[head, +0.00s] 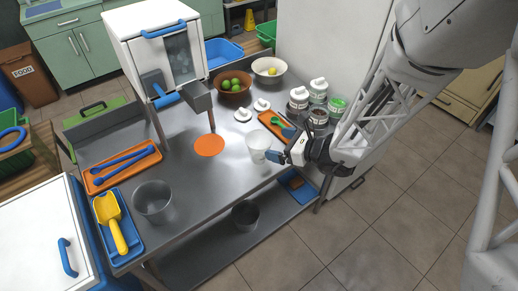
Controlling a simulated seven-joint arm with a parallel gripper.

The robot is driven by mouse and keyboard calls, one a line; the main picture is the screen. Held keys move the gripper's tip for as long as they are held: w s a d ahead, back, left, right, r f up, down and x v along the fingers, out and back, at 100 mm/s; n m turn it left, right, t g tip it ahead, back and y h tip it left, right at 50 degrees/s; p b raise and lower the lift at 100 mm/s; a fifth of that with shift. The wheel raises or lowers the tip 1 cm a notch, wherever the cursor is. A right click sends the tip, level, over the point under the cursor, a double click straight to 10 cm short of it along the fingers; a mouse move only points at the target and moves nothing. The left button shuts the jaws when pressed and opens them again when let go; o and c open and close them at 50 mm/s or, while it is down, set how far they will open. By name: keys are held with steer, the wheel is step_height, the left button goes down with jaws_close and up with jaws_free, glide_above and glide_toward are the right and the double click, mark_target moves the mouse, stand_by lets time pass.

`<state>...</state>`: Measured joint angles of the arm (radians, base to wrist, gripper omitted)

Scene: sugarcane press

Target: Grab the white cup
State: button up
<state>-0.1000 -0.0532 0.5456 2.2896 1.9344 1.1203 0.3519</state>
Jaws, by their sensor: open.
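The white cup (258,146) stands upright on the steel counter, right of the round orange mat (209,145). My gripper (277,157) is at the cup's right side, low and close to it. Its blue fingertips point left toward the cup. It is open, and I cannot tell whether a finger touches the cup or whether the cup is between the fingers. The orange mat lies bare under the press spout.
The white press (165,50) stands behind the mat. A brown bowl of limes (234,92), a pale bowl (268,74) and several jars stand at the back right. An orange tray (275,122) lies behind the cup. A clear container (153,203) stands front left.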

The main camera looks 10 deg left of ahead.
mark_target(250, 138)
steer(key=shift+w+a+f, duration=0.25)
steer(key=shift+a, duration=0.4)
steer(key=shift+a, duration=0.1)
steer(key=shift+x, duration=2.55)
steer(key=shift+s+a+r, duration=0.1)
steer(key=shift+s+r, duration=0.05)
steer(key=c, duration=0.7)
